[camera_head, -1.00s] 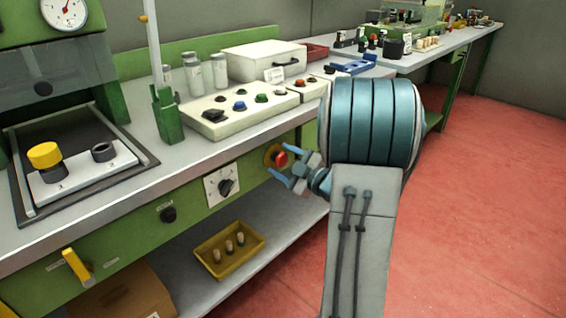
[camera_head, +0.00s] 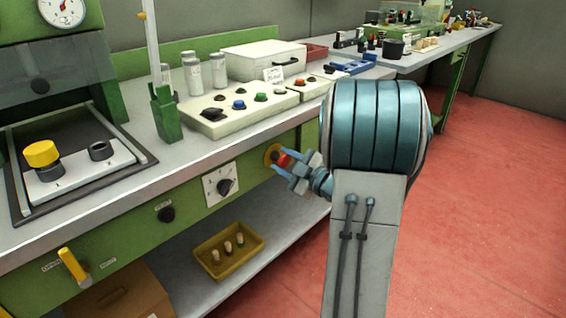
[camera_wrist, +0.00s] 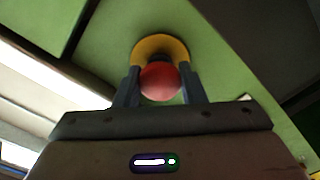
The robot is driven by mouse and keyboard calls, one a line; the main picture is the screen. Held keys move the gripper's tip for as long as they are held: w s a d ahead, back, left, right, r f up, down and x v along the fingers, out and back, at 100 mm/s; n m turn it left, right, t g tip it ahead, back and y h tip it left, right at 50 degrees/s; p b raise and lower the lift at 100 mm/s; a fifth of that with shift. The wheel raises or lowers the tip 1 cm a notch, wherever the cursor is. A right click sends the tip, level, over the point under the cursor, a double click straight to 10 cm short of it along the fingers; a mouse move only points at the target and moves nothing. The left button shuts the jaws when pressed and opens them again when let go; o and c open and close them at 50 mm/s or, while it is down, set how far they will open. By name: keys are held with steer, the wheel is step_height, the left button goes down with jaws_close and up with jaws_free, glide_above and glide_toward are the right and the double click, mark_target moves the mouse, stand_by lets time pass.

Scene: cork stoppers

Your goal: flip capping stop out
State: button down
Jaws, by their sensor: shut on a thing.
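A red stop button (camera_wrist: 160,82) on a yellow ring (camera_wrist: 172,46) sits on the green front panel of the bench. In the head view the red button (camera_head: 284,160) shows partly behind my fingers, with its yellow ring (camera_head: 271,152) to the left. My gripper (camera_head: 283,165) is at the button, its blue fingers on either side. In the wrist view my gripper (camera_wrist: 160,84) has one finger left and one right of the red button, shut on it. Exact finger contact is hard to see in the dim wrist view.
A black rotary knob on a white plate (camera_head: 221,186) is left of the button on the same panel. The bench top edge (camera_head: 230,148) runs above. A yellow tray (camera_head: 229,249) with several small stoppers stands on the lower shelf. Red floor is free at right.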

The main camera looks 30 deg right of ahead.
steer(key=shift+s+f, duration=0.1)
steer(key=c, duration=0.9)
jaws_free()
steer(key=shift+s+d, duration=0.15)
steer(key=p+v, duration=0.1)
steer(key=v, duration=1.2)
steer(key=shift+s+p, duration=0.35)
steer(key=shift+p, duration=0.05)
